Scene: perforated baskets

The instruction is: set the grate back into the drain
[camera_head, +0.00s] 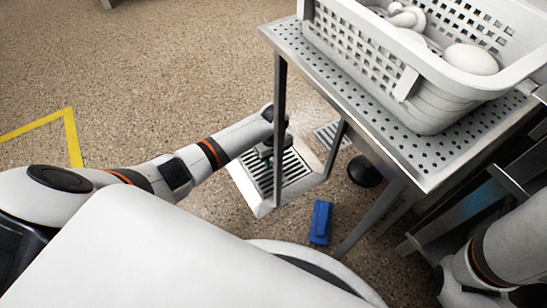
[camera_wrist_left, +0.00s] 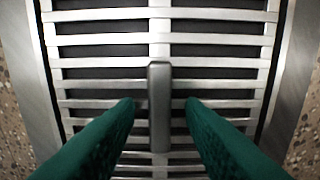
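A slotted metal grate (camera_head: 294,168) lies low by the floor beside the steel table, inside a pale frame (camera_head: 243,188). In the left wrist view the grate (camera_wrist_left: 215,62) fills most of the picture, with a plain metal border on both sides. A raised upright handle (camera_wrist_left: 159,105) stands at its middle. My left gripper (camera_wrist_left: 160,104) is open, its green fingertips on either side of the handle with gaps to it. In the head view my left gripper (camera_head: 267,158) reaches down over the grate. I cannot tell whether the grate sits flush. My right gripper is not in view.
A second slotted grey panel (camera_head: 329,134) lies on the floor behind the table leg. A blue block (camera_head: 320,222) lies nearby. The perforated table (camera_head: 365,105) bears a white basket (camera_head: 350,45) with pale items. Speckled floor at left is clear, with yellow tape (camera_head: 72,135).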

